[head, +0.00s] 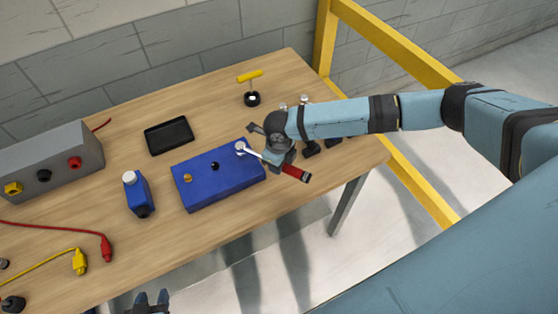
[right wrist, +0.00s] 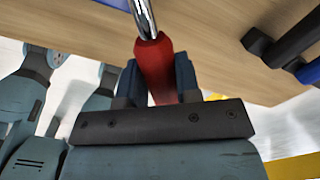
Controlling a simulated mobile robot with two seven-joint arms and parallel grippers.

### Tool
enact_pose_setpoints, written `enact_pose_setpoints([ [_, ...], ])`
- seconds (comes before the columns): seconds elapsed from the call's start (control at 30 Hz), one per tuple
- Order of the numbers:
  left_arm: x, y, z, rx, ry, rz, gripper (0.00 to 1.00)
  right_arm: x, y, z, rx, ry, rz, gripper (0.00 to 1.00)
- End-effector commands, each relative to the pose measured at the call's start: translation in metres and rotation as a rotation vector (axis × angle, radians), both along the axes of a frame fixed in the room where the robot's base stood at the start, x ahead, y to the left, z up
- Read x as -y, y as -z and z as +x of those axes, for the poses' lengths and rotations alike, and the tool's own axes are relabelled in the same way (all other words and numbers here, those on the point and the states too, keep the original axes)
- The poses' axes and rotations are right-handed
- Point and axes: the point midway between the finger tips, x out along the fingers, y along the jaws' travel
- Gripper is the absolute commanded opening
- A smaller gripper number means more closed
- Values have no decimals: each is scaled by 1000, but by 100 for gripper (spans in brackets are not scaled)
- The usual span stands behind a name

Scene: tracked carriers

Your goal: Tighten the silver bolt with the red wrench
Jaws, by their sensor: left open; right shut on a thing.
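The red wrench (head: 296,173) has a silver shaft and a red handle. My right gripper (right wrist: 158,78) is shut on its red handle, which also shows in the right wrist view (right wrist: 154,58). The wrench's silver head (head: 241,147) is at the right end of the blue block (head: 222,187), at its upper face. The silver bolt is not clearly told apart from the wrench head there; whether the two are engaged I cannot tell. A brass bolt (head: 188,178) and a black bolt (head: 215,166) show on the block. My left gripper (head: 151,298) is open and empty at the bottom edge.
A yellow-handled tool (head: 250,77) stands at the back. A grey box (head: 48,160) and red and yellow cables are at the left. Yellow railing runs beyond the table.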

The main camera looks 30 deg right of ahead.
Motion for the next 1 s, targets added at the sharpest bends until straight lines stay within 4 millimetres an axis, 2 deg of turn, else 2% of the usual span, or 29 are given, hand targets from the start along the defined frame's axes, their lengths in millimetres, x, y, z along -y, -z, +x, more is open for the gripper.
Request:
enact_pose_setpoints([
  [0.2, 0, -10, 0, 0, 0, 0, 44, -9, -3, -5, 0, 68, 2, 0],
  [0.57, 0, -10, 0, 0, 0, 0, 44, -10, -1, -6, 0, 83, 1, 0],
  [1.0, 0, -16, 0, 0, 0, 0, 44, -22, -1, -12, 0, 183, 1, 0],
])
